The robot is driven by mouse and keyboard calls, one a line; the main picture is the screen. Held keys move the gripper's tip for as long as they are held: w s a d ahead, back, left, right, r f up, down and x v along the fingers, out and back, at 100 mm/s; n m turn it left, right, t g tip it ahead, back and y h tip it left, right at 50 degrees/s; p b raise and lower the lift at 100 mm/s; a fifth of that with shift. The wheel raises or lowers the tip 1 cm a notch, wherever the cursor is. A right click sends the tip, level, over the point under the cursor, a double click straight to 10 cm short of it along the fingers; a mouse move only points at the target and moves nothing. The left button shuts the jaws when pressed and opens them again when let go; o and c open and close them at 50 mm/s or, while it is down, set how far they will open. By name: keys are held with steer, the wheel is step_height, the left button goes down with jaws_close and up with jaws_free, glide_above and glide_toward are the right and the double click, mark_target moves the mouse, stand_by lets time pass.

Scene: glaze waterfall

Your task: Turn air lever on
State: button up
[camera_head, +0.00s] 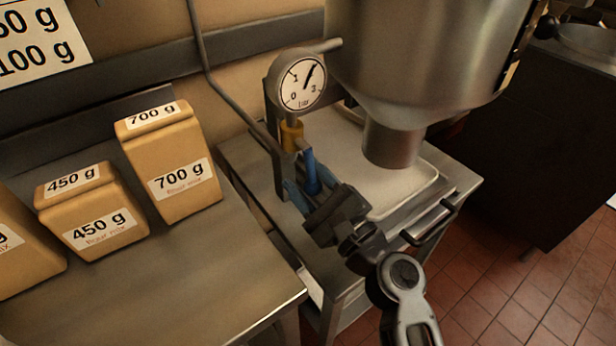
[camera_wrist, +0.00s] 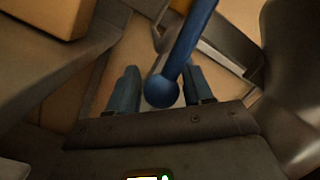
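The air lever is a blue handle (camera_head: 309,165) hanging down from a brass valve (camera_head: 292,134) under a round pressure gauge (camera_head: 302,84). The gauge needle points up and right, between the 1 and the 3. My gripper (camera_head: 306,187) is at the lever's lower end. In the wrist view the lever (camera_wrist: 190,36) ends in a blue ball that lies between the two blue fingers of my gripper (camera_wrist: 161,86). The fingers are open, with a narrow gap seen on each side of the ball. In the head view the gripper body partly hides the fingertips.
A large steel hopper (camera_head: 425,50) hangs right of the lever, above a pale tray (camera_head: 405,195) on a steel stand. Flour-mix boxes (camera_head: 170,165) stand on the steel table (camera_head: 165,270) at left. A grey pipe (camera_head: 222,95) runs down the wall beside the gauge.

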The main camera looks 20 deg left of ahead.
steer(key=shift+o, duration=0.5)
steer(key=shift+r, duration=0.1)
steer(key=shift+d, duration=0.15)
steer(key=b+v, duration=0.1)
steer(key=v, duration=0.6)
steer(key=shift+s+d, duration=0.2)
steer(key=shift+d, duration=0.05)
